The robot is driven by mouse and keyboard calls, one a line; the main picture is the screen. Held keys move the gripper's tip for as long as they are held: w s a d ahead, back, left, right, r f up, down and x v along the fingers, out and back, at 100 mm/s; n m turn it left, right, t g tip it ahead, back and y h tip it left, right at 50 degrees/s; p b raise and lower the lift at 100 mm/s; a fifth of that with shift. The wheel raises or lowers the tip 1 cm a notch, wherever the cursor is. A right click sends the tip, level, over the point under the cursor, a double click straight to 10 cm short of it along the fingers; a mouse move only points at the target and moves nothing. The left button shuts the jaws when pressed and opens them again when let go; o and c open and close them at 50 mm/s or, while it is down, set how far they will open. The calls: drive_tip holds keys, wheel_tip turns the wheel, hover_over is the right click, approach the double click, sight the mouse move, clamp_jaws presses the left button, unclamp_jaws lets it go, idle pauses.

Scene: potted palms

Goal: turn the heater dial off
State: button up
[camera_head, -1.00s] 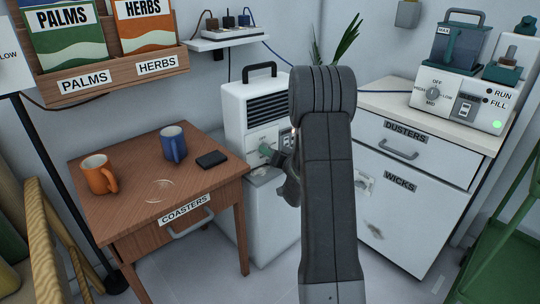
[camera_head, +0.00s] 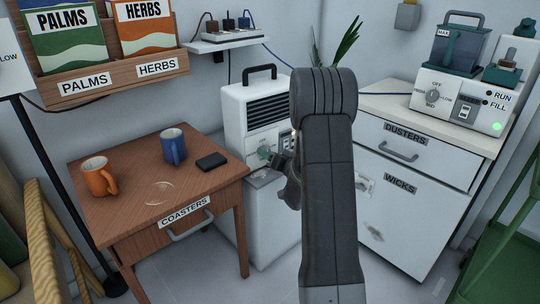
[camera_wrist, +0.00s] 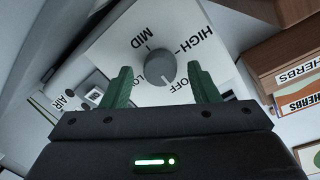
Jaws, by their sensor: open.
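The white heater (camera_head: 238,106), with a black handle and a dark grille, stands beside the wooden table. In the wrist view its round grey dial (camera_wrist: 155,68) sits on a white panel marked OFF, LOW, MID and HIGH. I cannot tell for sure which mark the dial points at. My gripper (camera_wrist: 160,88) is open. Its two green fingers stand apart, one on each side of the dial in the picture; whether they touch it is unclear. In the head view my gripper (camera_head: 265,156) is at the heater's front, and my arm hides the heater's right side.
The wooden table (camera_head: 105,222) holds an orange mug (camera_head: 99,176), a blue mug (camera_head: 173,147) and a black flat object (camera_head: 211,160). A white cabinet (camera_head: 415,215) on the right carries another machine (camera_head: 460,98) with its own dial. A power strip shelf (camera_head: 235,40) is above the heater.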

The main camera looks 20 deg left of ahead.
drive_tip(key=p+v, duration=0.3)
drive_tip(key=v, duration=1)
drive_tip(key=shift+d, duration=0.2)
drive_tip(key=b+x, duration=0.3)
drive_tip(key=x, duration=1)
drive_tip(key=shift+s, duration=0.15)
drive_tip(key=shift+w+a, duration=0.25)
drive_tip(key=shift+a, duration=0.15)
drive_tip(key=shift+d, duration=0.1)
